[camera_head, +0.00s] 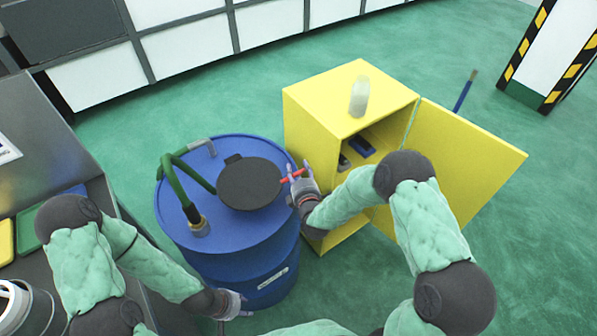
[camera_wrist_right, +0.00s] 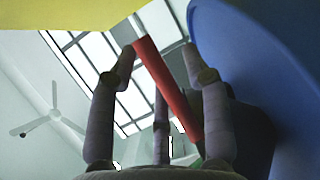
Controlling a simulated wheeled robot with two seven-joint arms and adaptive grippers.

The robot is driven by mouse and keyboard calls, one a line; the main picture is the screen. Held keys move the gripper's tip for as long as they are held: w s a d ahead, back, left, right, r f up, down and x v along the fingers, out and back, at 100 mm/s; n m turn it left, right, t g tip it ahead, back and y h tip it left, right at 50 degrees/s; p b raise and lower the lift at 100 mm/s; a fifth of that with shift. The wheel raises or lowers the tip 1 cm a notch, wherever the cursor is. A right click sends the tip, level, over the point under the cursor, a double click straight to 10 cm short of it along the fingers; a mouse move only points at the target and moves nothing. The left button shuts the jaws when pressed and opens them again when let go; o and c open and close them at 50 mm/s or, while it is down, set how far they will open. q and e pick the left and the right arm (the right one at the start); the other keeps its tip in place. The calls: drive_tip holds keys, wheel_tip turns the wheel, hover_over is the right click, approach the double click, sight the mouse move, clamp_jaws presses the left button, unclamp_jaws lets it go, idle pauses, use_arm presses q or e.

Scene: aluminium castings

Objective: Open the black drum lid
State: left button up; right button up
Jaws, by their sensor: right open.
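The round black lid (camera_head: 249,184) lies flat on top of the blue drum (camera_head: 250,240) in the head view. A short red handle (camera_head: 291,175) sticks out from the lid's right side. My right gripper (camera_head: 297,178) is open at this handle. In the right wrist view the red handle (camera_wrist_right: 168,88) passes between the spread fingers (camera_wrist_right: 158,75), and the drum (camera_wrist_right: 255,60) fills the right side. I cannot tell whether a finger touches the handle. My left gripper (camera_head: 240,304) hangs low in front of the drum, apart from the lid; its finger state is unclear.
A metal bench (camera_head: 40,110) is at left.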

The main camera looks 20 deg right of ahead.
clamp_jaws()
use_arm(q)
drive_tip(key=shift+r, duration=0.1)
